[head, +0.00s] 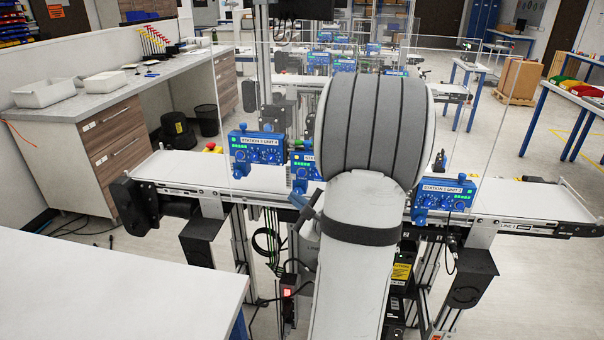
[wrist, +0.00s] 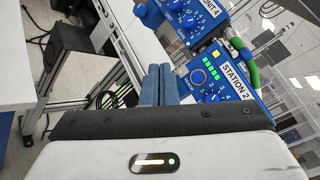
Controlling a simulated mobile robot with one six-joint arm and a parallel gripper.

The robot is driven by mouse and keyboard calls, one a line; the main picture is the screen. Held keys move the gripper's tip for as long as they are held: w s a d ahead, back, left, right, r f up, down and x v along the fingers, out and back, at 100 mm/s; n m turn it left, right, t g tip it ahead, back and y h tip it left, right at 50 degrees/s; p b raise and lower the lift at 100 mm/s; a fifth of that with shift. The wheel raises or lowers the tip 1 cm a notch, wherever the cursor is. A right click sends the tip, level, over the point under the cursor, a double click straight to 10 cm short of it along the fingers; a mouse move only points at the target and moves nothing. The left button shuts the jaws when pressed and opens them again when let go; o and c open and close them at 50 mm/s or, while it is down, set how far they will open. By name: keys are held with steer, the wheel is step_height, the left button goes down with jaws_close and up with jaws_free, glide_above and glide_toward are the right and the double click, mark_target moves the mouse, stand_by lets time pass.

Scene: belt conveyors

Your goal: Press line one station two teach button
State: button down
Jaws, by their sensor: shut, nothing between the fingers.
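In the wrist view, a blue control box labelled STATION 2 (wrist: 232,75) stands to the right of my gripper (wrist: 158,70). My gripper's two blue fingers are together and empty, pointing up the picture, a short way left of the button. I cannot tell whether they touch the box. In the head view, a blue box (head: 301,172) is partly hidden by my arm; its label is not readable there.
Another blue unit (head: 443,197) stands on the right of the white conveyor (head: 520,200). A clear panel (head: 260,100) rises behind.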

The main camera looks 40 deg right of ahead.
mark_target(302, 173)
steer(key=shift+w+d+p, duration=0.25)
steer(key=shift+w+d, duration=1.1)
steer(key=shift+d, duration=0.25)
steer(key=shift+w+d+p, duration=0.25)
steer(key=shift+w+d, duration=1.1)
steer(key=shift+d, duration=0.2)
steer(key=shift+d, duration=0.1)
steer(key=shift+w+d+b, duration=0.25)
steer(key=shift+d+b, duration=0.05)
steer(key=shift+b, duration=0.15)
steer(key=shift+w+d+b, duration=0.2)
steer(key=shift+w+b, duration=0.05)
steer(key=shift+b, duration=0.1)
steer(key=shift+s+a, duration=0.1)
stand_by(0.4)
steer(key=shift+s+a+f+b, duration=0.1)
steer(key=shift+s+a+b, duration=0.2)
steer(key=shift+b, duration=0.2)
steer(key=shift+s+a, duration=0.15)
